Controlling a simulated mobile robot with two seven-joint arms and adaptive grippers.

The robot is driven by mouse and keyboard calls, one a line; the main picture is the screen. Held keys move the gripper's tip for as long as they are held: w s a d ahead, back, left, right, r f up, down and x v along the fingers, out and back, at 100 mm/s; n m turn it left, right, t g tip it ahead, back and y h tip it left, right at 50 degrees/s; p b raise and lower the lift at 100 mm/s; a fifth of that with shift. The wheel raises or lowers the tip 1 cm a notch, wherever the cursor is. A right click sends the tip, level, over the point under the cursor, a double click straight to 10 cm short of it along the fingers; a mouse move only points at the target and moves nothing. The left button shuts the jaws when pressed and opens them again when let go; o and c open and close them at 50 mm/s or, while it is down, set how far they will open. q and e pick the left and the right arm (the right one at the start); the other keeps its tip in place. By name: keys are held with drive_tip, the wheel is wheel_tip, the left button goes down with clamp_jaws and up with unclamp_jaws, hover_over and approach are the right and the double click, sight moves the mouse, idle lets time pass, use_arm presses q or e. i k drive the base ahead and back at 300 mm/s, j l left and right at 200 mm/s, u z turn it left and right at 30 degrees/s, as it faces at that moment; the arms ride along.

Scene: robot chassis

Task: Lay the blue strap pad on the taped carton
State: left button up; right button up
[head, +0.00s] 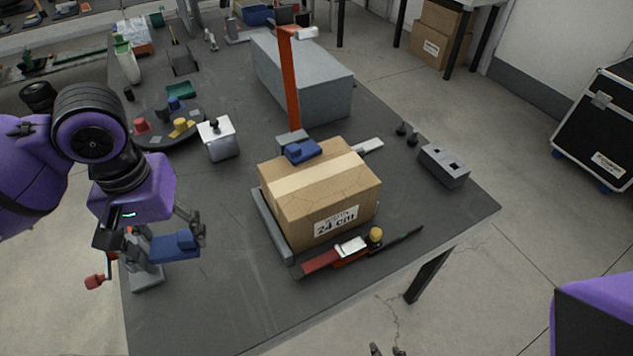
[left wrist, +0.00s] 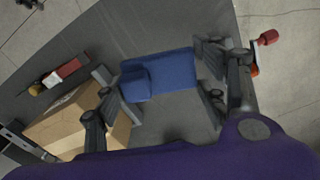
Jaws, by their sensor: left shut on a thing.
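The blue strap pad (head: 176,246) is between the fingers of my left gripper (head: 172,232), left of the carton and above the table's left part. In the left wrist view the pad (left wrist: 172,73) spans between the fingers, with a raised block at one end. The taped carton (head: 335,205) stands mid-table, with a pale tape strip across its top and a "24 cm" label. Another blue pad (head: 303,151) is at the carton's back top edge. The carton also shows in the left wrist view (left wrist: 68,125). Dark tips of my right gripper (head: 387,350) show at the bottom edge.
An orange post (head: 291,80) and a grey box (head: 325,85) stand behind the carton. A grey rail (head: 270,228) runs along its left side. A red tool (head: 322,261) lies in front. A grey block (head: 443,166) stands to the right.

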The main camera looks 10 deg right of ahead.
sight(332, 196)
drive_tip(key=i+l, duration=0.1)
drive_tip(key=l, duration=0.35)
drive_tip(key=i+l, duration=0.1)
drive_tip(key=l, duration=0.3)
drive_tip(key=i+l, duration=0.1)
drive_tip(key=l, duration=0.35)
